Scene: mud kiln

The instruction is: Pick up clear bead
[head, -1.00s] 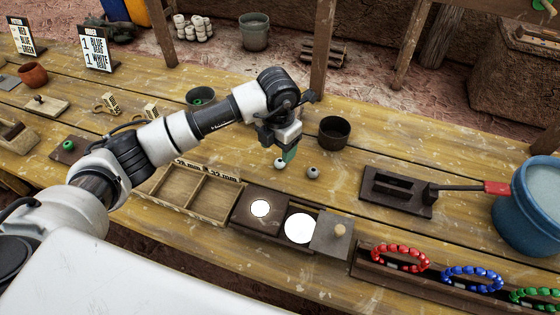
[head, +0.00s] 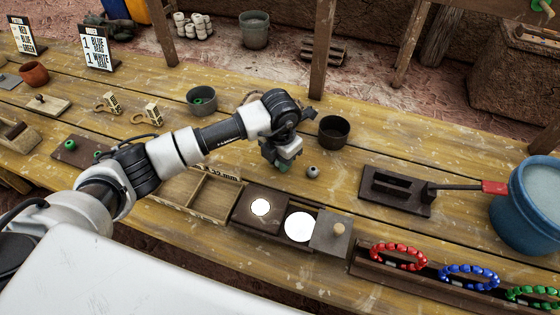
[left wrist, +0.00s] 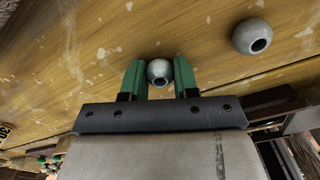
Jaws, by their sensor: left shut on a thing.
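My left gripper (head: 281,166) is low over the table, just behind the dark box with round openings. In the left wrist view its green fingers (left wrist: 159,80) are shut on a pale grey, glassy-looking bead (left wrist: 159,71) with a dark hole. That bead is hidden behind the gripper in the head view. A second similar grey bead (head: 313,171) lies on the table to the right of the gripper; it also shows in the left wrist view (left wrist: 252,36). My right gripper is not in view.
A wooden sorting tray (head: 209,196) and a dark box with two bright round openings (head: 262,222) lie in front. A dark cup (head: 333,131) stands behind right, a bowl with something green (head: 202,102) behind left. A dark slotted block (head: 397,190) is at right.

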